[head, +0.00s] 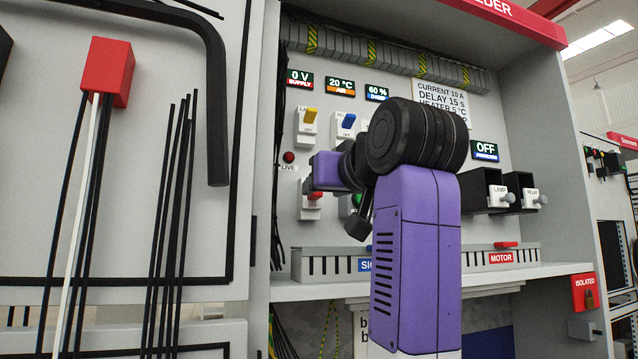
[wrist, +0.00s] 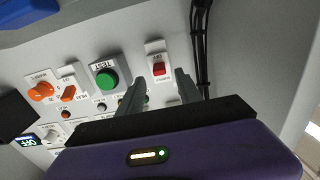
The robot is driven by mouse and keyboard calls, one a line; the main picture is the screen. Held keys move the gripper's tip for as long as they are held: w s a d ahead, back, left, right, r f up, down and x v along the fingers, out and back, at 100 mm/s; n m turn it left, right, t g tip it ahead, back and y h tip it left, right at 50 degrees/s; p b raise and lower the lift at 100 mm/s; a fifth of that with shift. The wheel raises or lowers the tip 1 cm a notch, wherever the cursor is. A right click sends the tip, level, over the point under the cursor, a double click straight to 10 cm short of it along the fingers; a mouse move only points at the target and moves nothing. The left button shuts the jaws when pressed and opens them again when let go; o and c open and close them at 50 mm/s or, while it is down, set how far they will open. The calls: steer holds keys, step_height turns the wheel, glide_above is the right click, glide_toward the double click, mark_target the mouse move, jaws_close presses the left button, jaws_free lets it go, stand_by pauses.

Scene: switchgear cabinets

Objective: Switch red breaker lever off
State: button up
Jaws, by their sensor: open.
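The red breaker lever (head: 315,195) sits on a white plate low on the left of the cabinet's back panel, partly covered by my arm. In the wrist view the red lever (wrist: 158,69) shows on its white plate, the picture being turned over. My gripper (wrist: 160,80) is open, with one finger on each side of the lever's plate in the picture. No contact with the lever can be made out.
A green button (wrist: 107,78) and orange switches (wrist: 68,93) are beside the lever plate. Yellow (head: 311,115) and blue (head: 348,120) levers sit above. A slotted rail (head: 320,262) runs below. Black cables (wrist: 201,40) run close to the lever in the wrist view.

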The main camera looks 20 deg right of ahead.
mark_target(315, 196)
steer(key=shift+w+p, duration=0.55)
steer(key=shift+w, duration=1.3)
jaws_close()
